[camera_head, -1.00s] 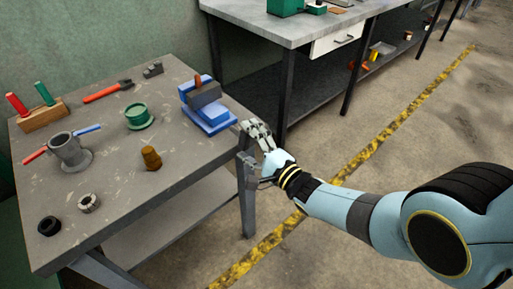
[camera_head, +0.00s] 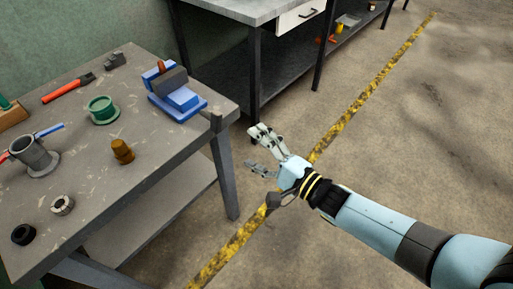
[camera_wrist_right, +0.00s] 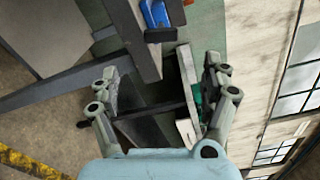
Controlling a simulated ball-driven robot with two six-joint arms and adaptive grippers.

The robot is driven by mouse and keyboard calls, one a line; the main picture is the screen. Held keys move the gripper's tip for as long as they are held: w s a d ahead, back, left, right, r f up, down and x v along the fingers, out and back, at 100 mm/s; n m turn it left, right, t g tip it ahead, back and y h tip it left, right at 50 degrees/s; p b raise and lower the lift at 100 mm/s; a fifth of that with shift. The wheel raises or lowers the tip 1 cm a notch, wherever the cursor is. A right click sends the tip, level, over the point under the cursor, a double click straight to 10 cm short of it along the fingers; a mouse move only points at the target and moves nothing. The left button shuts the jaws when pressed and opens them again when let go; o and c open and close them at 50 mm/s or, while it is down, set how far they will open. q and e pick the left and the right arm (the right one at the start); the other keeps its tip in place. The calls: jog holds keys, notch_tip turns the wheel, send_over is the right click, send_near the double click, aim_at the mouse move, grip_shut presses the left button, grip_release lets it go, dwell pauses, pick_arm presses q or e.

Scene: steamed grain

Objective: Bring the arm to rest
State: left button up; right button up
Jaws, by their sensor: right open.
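My right gripper (camera_head: 259,152) is open and empty in the head view. It hangs in the air just right of the small workbench (camera_head: 150,139), clear of its edge. In the right wrist view the two fingers of the right gripper (camera_wrist_right: 165,95) are spread wide with nothing between them. My left gripper is not in view.
The workbench holds a blue vise (camera_head: 174,92), a green flanged part (camera_head: 102,109), a brown piece (camera_head: 122,151), a grey cup-like part (camera_head: 36,155) and a black ring (camera_head: 23,234). A second bench (camera_head: 230,10) stands behind. The floor at right is open, with a yellow line (camera_head: 372,88).

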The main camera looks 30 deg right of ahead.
dwell(0.3)
jog(key=s+d+f+n+g+h+b, duration=0.1)
jog(key=s+d+f+g+h+b, duration=0.15)
jog(key=s+f, duration=0.6)
jog(key=s+d+f+n+g+h+b, duration=0.1)
jog(key=s+d+f+n+g+b, duration=0.3)
jog(key=f, duration=0.7)
jog(key=s+d+f+m+g+h+b, duration=0.1)
jog(key=s+f+h+b, duration=0.1)
jog(key=s+f, duration=0.7)
jog(key=s+d+f+n+g, duration=0.1)
jog(key=s+f+n+g, duration=0.3)
jog(key=s, duration=0.5)
jog(key=s+d+f+n+g+h+b, duration=0.1)
jog(key=s+f+n+g, duration=0.3)
jog(key=s+n, duration=0.5)
jog(key=shift+s+d+f+n+g, duration=0.35)
jog(key=shift+s+f, duration=0.25)
jog(key=shift+f, duration=0.35)
jog(key=shift+h, duration=0.25)
